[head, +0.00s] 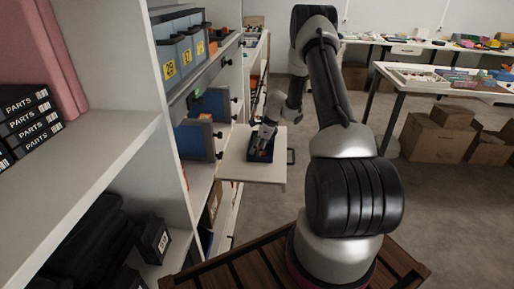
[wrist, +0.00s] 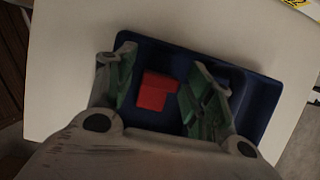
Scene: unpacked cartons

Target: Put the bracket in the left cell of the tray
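A dark blue tray (wrist: 268,92) with cells lies on a pale board; in the head view the tray (head: 262,154) is small and partly covered by my gripper (head: 264,136). The red bracket (wrist: 154,92), a blocky stepped piece, lies inside the tray, in the cell at the left in the wrist view. My gripper (wrist: 160,88) is over the tray with its greenish finger pads apart. The bracket is between the fingers, with a gap showing on each side. The fingers and palm hide part of the tray's near side and its dividers.
The pale board (head: 270,174) juts from the shelf unit on the left. Blue bins (head: 182,52) and a blue panel (head: 194,140) are on the shelves close to my arm. Tables (head: 450,90) and cartons (head: 436,138) stand at the right, with open floor between.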

